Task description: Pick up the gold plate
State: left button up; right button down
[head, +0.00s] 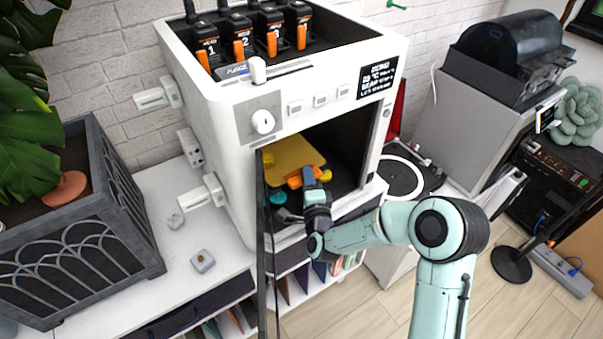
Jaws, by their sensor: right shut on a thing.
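The gold plate (289,154) is inside the open chamber of the white printer (228,97). Its front right edge meets an orange part (296,181) at the fingers of my right gripper (309,179). My right gripper reaches in through the front opening and is shut on the plate's front edge; the fingers partly hide the contact. I cannot tell whether the plate is clear of the surface under it. My left gripper is not in view.
The printer's narrow open door (262,250) stands edge-on left of my right gripper. The chamber walls surround the plate closely. A teal round thing (278,197) lies at the chamber's front left. A planter (75,215) and small cube (202,261) are on the white cabinet left.

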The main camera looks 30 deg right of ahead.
notch_tip(320, 180, up, 7)
jog(key=shift+s+r, duration=0.15)
jog(key=shift+r, duration=0.05)
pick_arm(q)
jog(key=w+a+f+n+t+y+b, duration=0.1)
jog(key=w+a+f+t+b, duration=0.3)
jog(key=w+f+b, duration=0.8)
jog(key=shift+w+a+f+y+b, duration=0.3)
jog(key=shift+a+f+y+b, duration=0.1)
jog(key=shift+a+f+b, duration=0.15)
pick_arm(e)
jog(key=s+d, duration=0.1)
jog(key=s, duration=1.8)
jog(key=shift+s+d+f, duration=0.25)
jog(key=shift+s+d, duration=0.05)
